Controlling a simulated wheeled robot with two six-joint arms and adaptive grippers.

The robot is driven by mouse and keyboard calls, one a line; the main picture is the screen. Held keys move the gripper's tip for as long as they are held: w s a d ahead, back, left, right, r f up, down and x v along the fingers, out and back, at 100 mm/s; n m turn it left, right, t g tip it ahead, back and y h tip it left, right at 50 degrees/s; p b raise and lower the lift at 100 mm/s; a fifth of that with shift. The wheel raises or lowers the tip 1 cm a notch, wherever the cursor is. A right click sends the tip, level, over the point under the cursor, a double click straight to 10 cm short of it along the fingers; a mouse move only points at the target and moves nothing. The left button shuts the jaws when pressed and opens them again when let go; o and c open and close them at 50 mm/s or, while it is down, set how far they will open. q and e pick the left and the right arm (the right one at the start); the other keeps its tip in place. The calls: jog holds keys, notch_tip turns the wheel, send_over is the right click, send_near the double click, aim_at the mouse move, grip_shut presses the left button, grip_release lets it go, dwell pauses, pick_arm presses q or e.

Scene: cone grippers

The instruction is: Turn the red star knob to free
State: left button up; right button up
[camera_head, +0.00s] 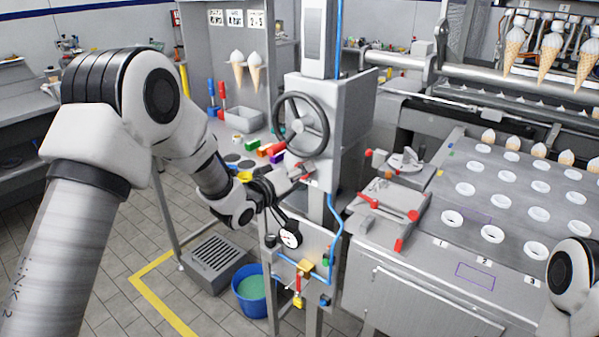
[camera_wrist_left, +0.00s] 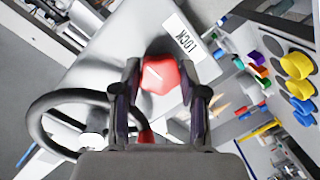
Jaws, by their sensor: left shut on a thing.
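The red star knob (camera_wrist_left: 160,78) shows in the left wrist view, on the grey face of the machine column (camera_head: 340,110). It sits between the two dark fingers of my left gripper (camera_wrist_left: 160,70), which is shut on it. A white label reading LOCK (camera_wrist_left: 187,40) is on the panel next to the knob, upside down in this view. In the head view my left gripper (camera_head: 300,173) is at the column just below the handwheel and mostly covers the knob. My right gripper is out of view; only part of my right arm shows at the lower right.
A dark handwheel (camera_head: 301,122) is close above my left gripper. A blue hose (camera_head: 337,215) and a gauge (camera_head: 290,238) are below it. A blue bucket (camera_head: 239,303) stands on the floor. A table with rings and cones (camera_head: 470,225) is at right.

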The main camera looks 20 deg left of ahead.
pick_arm(q)
jog(key=shift+r, duration=0.2)
jog(key=o, duration=1.1)
jog(key=shift+f, duration=0.15)
jog(key=v, duration=1.2)
jog(key=shift+a, duration=0.1)
jog(key=shift+f, duration=0.1)
